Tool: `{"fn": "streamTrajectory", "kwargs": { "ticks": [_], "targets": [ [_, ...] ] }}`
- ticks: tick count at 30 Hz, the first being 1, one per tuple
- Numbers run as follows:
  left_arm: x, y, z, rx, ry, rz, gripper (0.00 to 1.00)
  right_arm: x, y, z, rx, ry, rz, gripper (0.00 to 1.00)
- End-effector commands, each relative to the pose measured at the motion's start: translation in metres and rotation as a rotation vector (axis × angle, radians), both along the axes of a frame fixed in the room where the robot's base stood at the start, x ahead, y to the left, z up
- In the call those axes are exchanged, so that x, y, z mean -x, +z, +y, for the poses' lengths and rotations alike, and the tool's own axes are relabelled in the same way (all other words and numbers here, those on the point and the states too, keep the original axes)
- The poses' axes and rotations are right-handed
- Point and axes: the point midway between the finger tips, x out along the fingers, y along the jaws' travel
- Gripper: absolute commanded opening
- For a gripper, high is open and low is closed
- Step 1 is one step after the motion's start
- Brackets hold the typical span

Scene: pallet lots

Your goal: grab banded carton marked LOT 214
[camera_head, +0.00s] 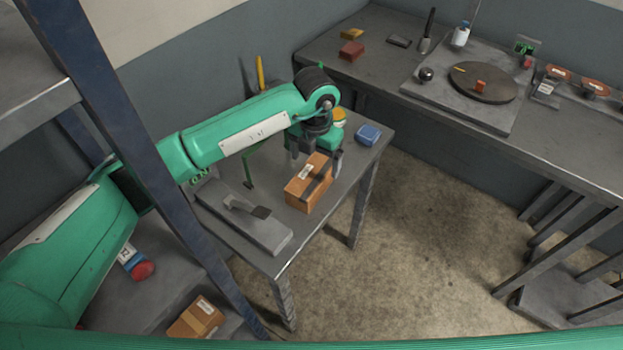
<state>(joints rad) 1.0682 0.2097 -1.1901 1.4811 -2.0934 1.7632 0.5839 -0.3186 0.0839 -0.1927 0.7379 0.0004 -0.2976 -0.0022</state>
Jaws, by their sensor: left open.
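A brown carton (296,198) with a dark band and a small white label stands on the small grey table (263,259). The label's print is too small to read. My left gripper (317,165) is open above this carton, with its fingers pointing down around the carton's upper end. I cannot tell if they touch it. A second brown carton (193,320) with a lighter tan strip and a white label sits low at the bottom left. Its label is also unreadable. My right gripper is not in view.
A grey flat block (262,228) with a dark tool lies left of the carton. A dark blue post (130,130) crosses before my left arm. The right workbench (450,127) holds several items.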

Motion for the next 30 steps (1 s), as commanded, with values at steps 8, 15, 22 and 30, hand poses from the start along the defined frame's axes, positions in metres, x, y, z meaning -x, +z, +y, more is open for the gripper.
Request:
{"fn": "streamTrajectory", "kwargs": {
  "ticks": [8,15,22,30],
  "targets": [
    [0.000,-0.021,0.001,0.001,0.001,0.000,0.89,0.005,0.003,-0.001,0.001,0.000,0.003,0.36],
    [-0.003,-0.048,0.007,0.000,0.002,0.004,0.89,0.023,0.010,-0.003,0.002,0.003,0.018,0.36],
    [-0.004,-0.071,0.007,0.002,0.000,-0.001,0.89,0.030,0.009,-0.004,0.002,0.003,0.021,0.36],
    [-0.004,-0.071,0.007,0.002,0.000,-0.001,0.64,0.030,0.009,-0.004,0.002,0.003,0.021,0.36]
  ]
}}
